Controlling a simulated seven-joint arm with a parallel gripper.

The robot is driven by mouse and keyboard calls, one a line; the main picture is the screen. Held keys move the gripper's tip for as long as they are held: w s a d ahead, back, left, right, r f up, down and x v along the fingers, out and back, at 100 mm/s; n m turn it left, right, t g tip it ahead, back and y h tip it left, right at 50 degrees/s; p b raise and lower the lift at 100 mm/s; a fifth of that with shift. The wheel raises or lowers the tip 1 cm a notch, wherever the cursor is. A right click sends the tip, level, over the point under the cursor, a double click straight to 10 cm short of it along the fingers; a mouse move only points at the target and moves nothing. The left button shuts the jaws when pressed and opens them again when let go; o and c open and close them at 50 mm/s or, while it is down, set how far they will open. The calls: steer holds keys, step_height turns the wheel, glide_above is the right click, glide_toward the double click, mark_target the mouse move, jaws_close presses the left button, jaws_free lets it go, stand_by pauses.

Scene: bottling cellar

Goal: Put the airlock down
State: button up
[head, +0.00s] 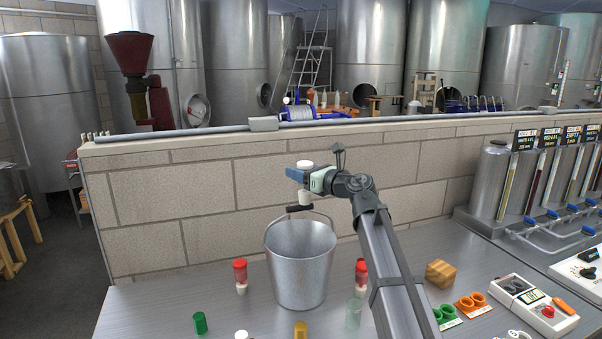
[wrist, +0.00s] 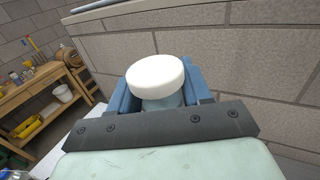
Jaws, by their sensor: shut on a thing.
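My gripper (head: 305,176) is shut on the airlock, a white-capped piece (head: 305,164). The airlock's pale lower end shows beneath the fingers, upright in the air over the back of a metal bucket (head: 301,262). In the wrist view the round white cap (wrist: 155,74) sits between my gripper's blue fingers (wrist: 158,96). The airlock's lower part is hidden there. The bucket's raised handle with a black grip (head: 299,208) is close below the airlock in the head view; I cannot tell whether they touch.
Red-capped pieces stand left (head: 240,272) and right (head: 361,268) of the bucket. A green piece (head: 200,322) and a yellow one (head: 300,330) are in front. A block wall (head: 200,215) closes the back. The bench is bare at far left.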

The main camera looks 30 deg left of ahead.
steer(key=shift+f, duration=0.25)
steer(key=o, duration=1.1)
steer(key=shift+r, duration=0.2)
steer(key=v, duration=1.2)
